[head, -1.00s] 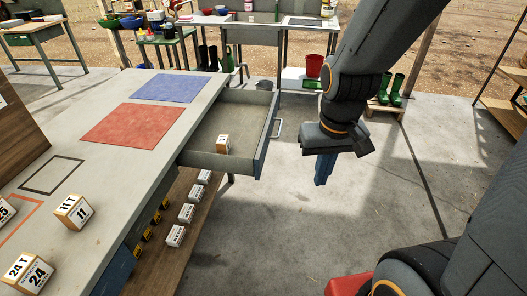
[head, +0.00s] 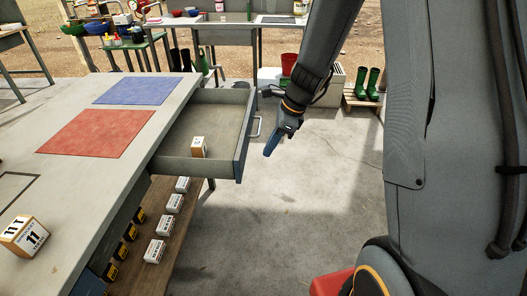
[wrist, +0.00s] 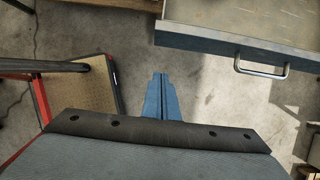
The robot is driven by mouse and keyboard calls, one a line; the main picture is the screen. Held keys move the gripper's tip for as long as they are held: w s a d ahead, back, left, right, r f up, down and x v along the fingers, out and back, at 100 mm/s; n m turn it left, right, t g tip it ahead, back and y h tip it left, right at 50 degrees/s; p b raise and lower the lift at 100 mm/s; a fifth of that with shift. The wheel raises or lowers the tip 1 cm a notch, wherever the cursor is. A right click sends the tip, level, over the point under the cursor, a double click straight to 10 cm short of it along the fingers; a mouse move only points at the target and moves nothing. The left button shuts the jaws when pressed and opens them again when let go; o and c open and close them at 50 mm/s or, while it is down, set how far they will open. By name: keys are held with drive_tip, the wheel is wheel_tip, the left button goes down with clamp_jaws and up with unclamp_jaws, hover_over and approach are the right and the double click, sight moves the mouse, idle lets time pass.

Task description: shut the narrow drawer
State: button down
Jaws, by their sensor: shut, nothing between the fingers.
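The narrow drawer (head: 243,150) sticks out open from the right side of the grey table, with a small labelled box (head: 198,147) inside. Its blue-grey front carries a metal handle (head: 257,127), which also shows in the wrist view (wrist: 262,70). My gripper (head: 267,154) is shut and empty, with blue fingers pointing down, just outside the drawer front near the handle. In the wrist view my gripper (wrist: 160,77) is close to the left end of the drawer front (wrist: 225,43), left of the handle. A gap shows between the fingertips and the front.
Several small boxes stand on the shelf (head: 184,241) below. The concrete floor right of the drawer is clear. Green boots (head: 368,84) stand further back.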

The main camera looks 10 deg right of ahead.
drive_tip(key=w+a+f+p, duration=0.1)
drive_tip(key=w+a+f, duration=0.1)
drive_tip(key=a+f, duration=0.4)
drive_tip(key=shift+x, duration=0.8)
drive_tip(key=shift+a, duration=0.1)
